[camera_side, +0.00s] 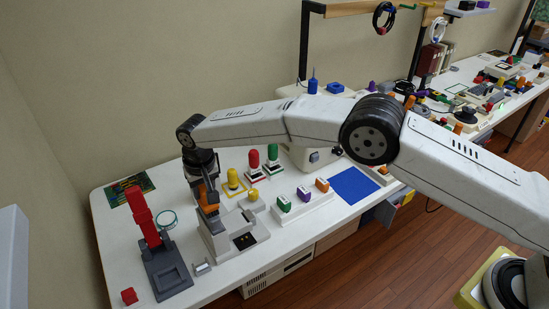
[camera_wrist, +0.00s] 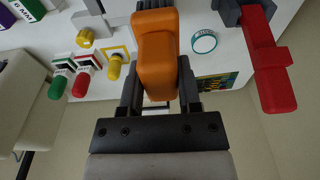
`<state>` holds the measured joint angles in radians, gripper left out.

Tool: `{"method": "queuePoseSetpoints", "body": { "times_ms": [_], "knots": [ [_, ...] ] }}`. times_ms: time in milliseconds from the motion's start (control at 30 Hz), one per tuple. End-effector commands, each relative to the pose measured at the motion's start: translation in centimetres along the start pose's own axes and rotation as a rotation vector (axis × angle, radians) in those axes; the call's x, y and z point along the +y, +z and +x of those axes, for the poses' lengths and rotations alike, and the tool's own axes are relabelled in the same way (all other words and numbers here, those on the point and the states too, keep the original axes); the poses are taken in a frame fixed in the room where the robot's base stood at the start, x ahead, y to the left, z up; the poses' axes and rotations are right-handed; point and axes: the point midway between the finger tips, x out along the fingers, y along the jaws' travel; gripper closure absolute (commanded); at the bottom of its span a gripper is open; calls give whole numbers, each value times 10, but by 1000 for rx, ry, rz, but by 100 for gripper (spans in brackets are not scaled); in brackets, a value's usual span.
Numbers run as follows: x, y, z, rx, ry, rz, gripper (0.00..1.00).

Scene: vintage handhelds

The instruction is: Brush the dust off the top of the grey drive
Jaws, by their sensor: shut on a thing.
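My gripper (camera_side: 204,186) points down at the left part of the white table and is shut on an orange block-like handle (camera_side: 209,203). In the wrist view the orange handle (camera_wrist: 157,45) stands between the two dark fingers (camera_wrist: 158,82); its lower end is hidden, so I cannot tell whether it has bristles. Below it is a light grey unit (camera_side: 222,241), with a dark patch on its top; I take this for the grey drive. The handle is over or against its back left part; I cannot tell whether they touch. No dust can be made out clearly.
A red-handled dark grey tool (camera_side: 165,268) stands close on the left, beside a teal ring (camera_side: 167,219). Yellow (camera_side: 233,181), red (camera_side: 254,160) and green (camera_side: 272,154) handled pieces stand behind. A white rack (camera_side: 303,208) and blue mat (camera_side: 354,185) lie to the right.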

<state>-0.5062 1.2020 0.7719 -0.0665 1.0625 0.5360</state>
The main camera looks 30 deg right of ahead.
Motion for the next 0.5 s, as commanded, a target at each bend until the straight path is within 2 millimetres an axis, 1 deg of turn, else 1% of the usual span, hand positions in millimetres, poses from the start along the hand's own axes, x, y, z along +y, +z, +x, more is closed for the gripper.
{"method": "queuePoseSetpoints", "body": {
  "times_ms": [300,500],
  "knots": [
    [1,-9,1,-1,1,0,100],
    [0,-12,0,-1,1,0,100]
  ]
}}
